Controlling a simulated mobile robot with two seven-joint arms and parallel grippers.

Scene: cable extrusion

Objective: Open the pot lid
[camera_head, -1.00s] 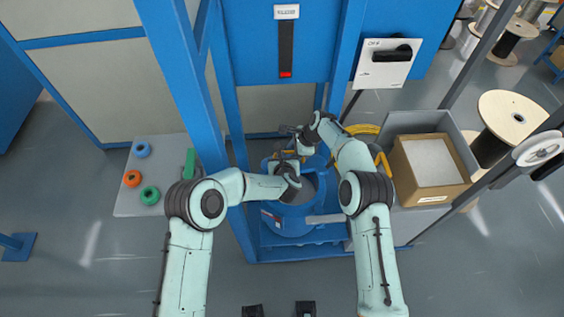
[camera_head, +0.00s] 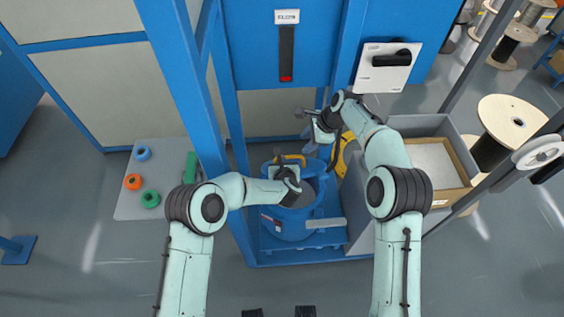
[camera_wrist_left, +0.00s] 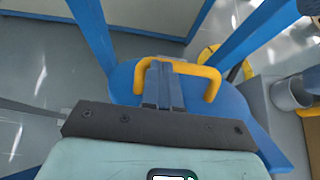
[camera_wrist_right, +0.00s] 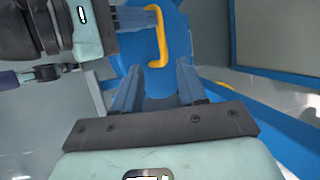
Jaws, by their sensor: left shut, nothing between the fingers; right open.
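The blue pot (camera_head: 285,224) stands on a blue base inside the frame. Its blue lid (camera_head: 316,167) has a yellow handle (camera_head: 291,158) at the back; a grey area shows in front of the lid, partly behind my left arm. My left gripper (camera_wrist_left: 163,72) is shut at the handle, with its fingers overlapping the bar in the left wrist view and nothing between them. My right gripper (camera_head: 312,130) is open and empty, behind and right of the handle. In the right wrist view, the handle (camera_wrist_right: 158,38) lies beyond its spread fingertips (camera_wrist_right: 158,72).
Blue frame posts (camera_head: 183,80) stand close to the left arm. A grey bin (camera_head: 452,130) with a cardboard box (camera_head: 462,178) is at right. A yellow ring (camera_head: 344,155) lies beside the right arm. A grey board with coloured rings (camera_head: 128,205) is at left.

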